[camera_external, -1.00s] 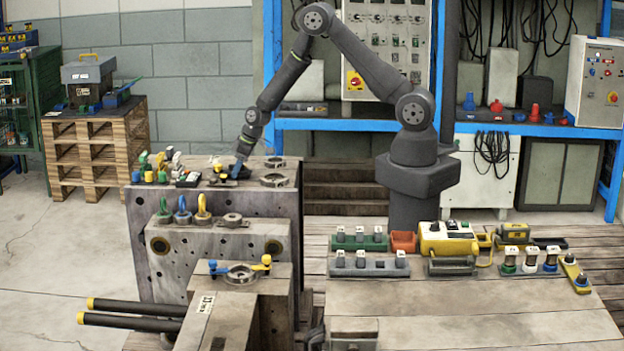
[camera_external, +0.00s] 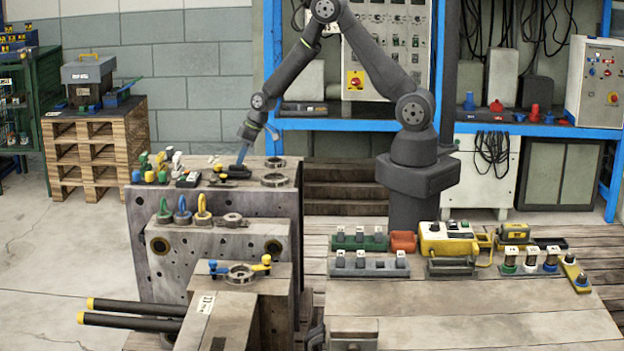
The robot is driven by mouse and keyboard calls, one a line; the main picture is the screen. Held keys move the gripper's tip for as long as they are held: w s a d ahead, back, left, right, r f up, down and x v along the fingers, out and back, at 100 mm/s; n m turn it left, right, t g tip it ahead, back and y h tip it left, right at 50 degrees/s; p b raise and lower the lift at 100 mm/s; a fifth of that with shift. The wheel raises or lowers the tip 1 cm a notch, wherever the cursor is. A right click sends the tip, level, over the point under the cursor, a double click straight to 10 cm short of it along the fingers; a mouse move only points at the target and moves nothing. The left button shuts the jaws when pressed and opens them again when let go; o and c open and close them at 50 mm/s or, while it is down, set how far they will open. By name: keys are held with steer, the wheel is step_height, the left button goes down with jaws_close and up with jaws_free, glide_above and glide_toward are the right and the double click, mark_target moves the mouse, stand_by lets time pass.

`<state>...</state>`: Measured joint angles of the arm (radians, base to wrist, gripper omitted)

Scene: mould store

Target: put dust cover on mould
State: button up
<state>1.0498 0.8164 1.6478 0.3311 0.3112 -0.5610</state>
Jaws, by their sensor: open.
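The mould (camera_external: 215,215) is a stepped stack of large grey steel blocks at left of centre, with round holes in its faces. A small dark piece (camera_external: 232,173) lies on its top rear face. It may be the dust cover, but it is too small to be sure. I cannot tell if the fingertips touch the piece.
Small coloured fittings (camera_external: 160,168) crowd the mould's top left, and round rings (camera_external: 274,180) sit at its right. Lifting eyes (camera_external: 182,212) stand on the middle step. Two black rods (camera_external: 130,309) stick out left. The bench (camera_external: 470,315) at right has a clear front.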

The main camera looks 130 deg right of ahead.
steer(key=v, duration=0.5)
steer(key=shift+r, duration=0.2)
steer(key=shift+o, duration=0.3)
steer(key=shift+s+a+r, duration=0.2)
steer(key=shift+a+r, duration=0.05)
steer(key=shift+r, duration=0.25)
glide_toward(237, 170)
steer(key=x, duration=0.4)
steer(key=shift+s+d+f, duration=0.2)
steer(key=shift+d+x, duration=0.15)
steer(key=shift+x, duration=1.2)
steer(key=shift+d+x, duration=0.15)
steer(key=shift+x, duration=1.2)
